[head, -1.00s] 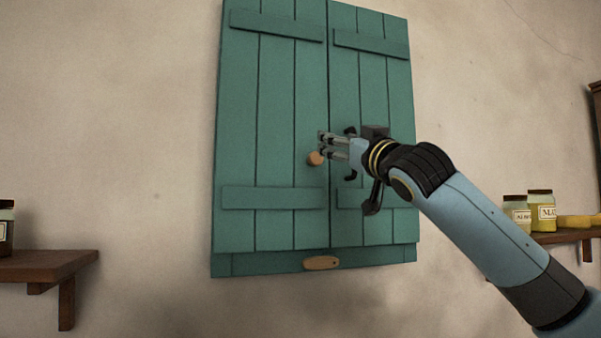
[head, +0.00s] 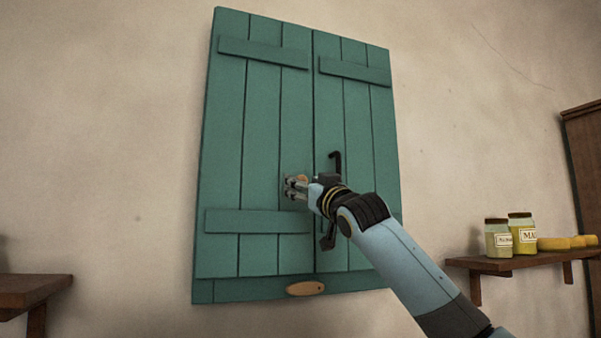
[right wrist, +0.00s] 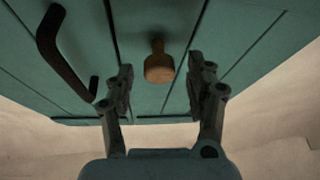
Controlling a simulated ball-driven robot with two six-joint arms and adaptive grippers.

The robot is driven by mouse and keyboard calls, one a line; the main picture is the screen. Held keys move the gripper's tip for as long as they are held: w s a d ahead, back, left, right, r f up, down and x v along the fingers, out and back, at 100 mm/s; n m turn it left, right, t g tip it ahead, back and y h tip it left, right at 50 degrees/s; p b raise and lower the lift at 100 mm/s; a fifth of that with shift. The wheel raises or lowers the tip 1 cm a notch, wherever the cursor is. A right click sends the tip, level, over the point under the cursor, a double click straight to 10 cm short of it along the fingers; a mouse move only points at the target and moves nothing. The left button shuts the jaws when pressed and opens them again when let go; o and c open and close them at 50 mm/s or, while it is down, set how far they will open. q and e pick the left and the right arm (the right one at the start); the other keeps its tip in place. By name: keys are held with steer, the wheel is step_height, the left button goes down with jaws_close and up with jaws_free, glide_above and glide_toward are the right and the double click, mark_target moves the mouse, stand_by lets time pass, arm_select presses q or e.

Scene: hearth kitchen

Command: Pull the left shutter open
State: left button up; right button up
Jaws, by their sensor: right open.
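The green left shutter (head: 260,150) is closed, flush beside the right shutter (head: 357,130). Its round wooden knob (right wrist: 159,66) shows in the right wrist view, ahead of and between the open fingers of my right gripper (right wrist: 160,92). I see no finger touching it. In the head view my right gripper (head: 295,188) is in front of the knob and mostly hides it. A dark hooked handle (head: 336,163) is on the right shutter; it also shows at the left in the right wrist view (right wrist: 62,55). My left gripper is not in view.
A wooden tag (head: 305,289) is on the strip below the shutters. A shelf with jars (head: 510,235) and yellow items is at the right. Another wooden shelf (head: 32,290) juts out at the lower left. The wall around the shutters is bare.

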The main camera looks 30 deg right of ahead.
steer(key=shift+p+x, duration=0.3)
steer(key=shift+x, duration=0.85)
steer(key=shift+f, duration=0.1)
jaws_close()
